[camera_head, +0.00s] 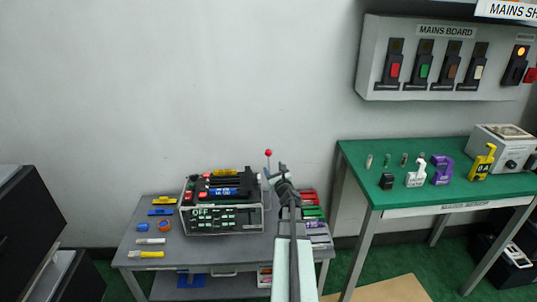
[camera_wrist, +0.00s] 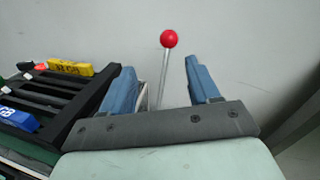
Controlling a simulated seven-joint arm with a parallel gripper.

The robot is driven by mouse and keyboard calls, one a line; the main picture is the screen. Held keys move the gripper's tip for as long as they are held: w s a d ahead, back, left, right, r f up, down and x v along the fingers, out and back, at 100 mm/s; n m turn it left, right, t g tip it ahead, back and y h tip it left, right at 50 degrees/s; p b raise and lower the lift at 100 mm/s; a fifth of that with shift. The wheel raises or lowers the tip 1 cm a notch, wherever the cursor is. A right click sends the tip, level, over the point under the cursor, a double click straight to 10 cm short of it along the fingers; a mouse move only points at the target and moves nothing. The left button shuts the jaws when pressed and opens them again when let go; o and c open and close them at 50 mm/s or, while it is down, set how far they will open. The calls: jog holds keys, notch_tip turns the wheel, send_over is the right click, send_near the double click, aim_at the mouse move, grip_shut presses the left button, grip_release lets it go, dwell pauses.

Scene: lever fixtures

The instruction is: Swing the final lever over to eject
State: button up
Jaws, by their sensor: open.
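The lever (camera_head: 267,165) is a thin metal rod with a red ball knob, at the right side of a dark device (camera_head: 222,203) marked OFF on the grey table. In the wrist view the lever's red knob (camera_wrist: 169,39) and rod stand nearly upright, showing between the two blue fingers of my gripper (camera_wrist: 162,80). The fingers are apart and no contact with the rod is visible. In the head view my gripper (camera_head: 278,175) is beside the lever, just right of and below the knob. The lower rod is hidden behind my gripper in the wrist view.
The device's top carries blue, yellow and red parts close to the left finger. Small tools and colored pieces lie on the grey table (camera_head: 130,240). A green table (camera_head: 400,200) with several small items stands at right, below the mains board (camera_head: 420,80). A wall is behind.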

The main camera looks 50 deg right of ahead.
aim_at(269, 155)
jog(key=shift+m, duration=0.4)
jog(key=x, duration=0.4)
jog(key=d+x, duration=0.1)
jog(key=x, duration=0.4)
jog(key=s+x, duration=0.1)
jog(key=x, duration=0.3)
jog(key=shift+w+d, duration=0.35)
grip_shut()
